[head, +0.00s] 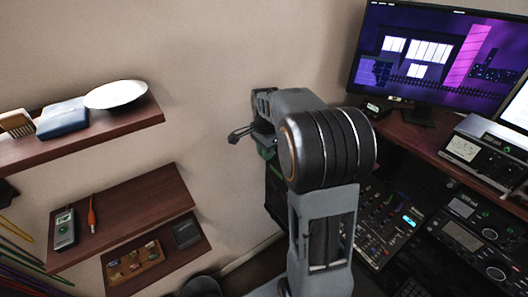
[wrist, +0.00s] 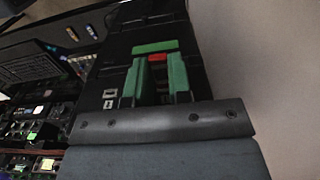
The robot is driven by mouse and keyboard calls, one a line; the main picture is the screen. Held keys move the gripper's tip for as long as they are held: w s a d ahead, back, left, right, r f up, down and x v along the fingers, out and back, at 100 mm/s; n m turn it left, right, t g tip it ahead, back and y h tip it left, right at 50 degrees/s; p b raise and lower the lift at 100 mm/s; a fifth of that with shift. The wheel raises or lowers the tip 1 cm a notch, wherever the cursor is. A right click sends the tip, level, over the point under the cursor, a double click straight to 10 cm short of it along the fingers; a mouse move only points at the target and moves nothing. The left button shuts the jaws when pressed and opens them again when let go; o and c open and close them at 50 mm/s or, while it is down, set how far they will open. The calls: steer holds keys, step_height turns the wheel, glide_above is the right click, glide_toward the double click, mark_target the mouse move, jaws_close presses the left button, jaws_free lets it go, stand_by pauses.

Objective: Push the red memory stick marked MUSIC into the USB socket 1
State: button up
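In the wrist view, my gripper (wrist: 158,72) has two green-padded fingers with a narrow gap between them. A small red piece (wrist: 158,57), which looks like the red memory stick, fills the gap at the fingertips, so the fingers appear shut on it. No MUSIC marking can be read. Beyond the tips is a black panel (wrist: 125,50) with a green bar (wrist: 155,47) and two small pale-edged marks (wrist: 110,98) left of the fingers. I cannot tell which part is USB socket 1. In the head view my arm hides most of the gripper and the stick.
In the head view, a wooden board with small coloured pieces (head: 135,262) lies on the lowest shelf at left. A mixer panel (head: 385,222), radio units (head: 470,240) and a monitor (head: 435,55) stand at right. A bare wall (wrist: 265,75) is close on the right in the wrist view.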

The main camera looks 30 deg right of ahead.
steer(key=o, duration=0.5)
step_height(320, 180, up, 14)
steer(key=shift+f+b, duration=0.1)
steer(key=shift+b, duration=0.3)
stand_by(0.6)
step_height(320, 180, down, 6)
steer(key=s+a+n+t, duration=0.1)
steer(key=n, duration=0.6)
steer(key=s+a+f+n+t, duration=0.1)
steer(key=s+a+n, duration=0.2)
steer(key=s, duration=0.2)
steer(key=s+a+f+n+t, duration=0.1)
steer(key=s+a+f+n, duration=0.1)
steer(key=s+a+n, duration=0.1)
steer(key=s+a+f+n+t, duration=0.1)
steer(key=s+a+n, duration=0.2)
steer(key=s, duration=0.4)
steer(key=shift+s+a+f+n+t, duration=0.1)
steer(key=shift+s+a+n+t, duration=0.05)
steer(key=shift+a, duration=0.25)
steer(key=shift+s+a+f+n+t, duration=0.1)
steer(key=shift+a+n+t, duration=0.05)
steer(key=shift+a, duration=0.25)
steer(key=shift+c, duration=0.5)
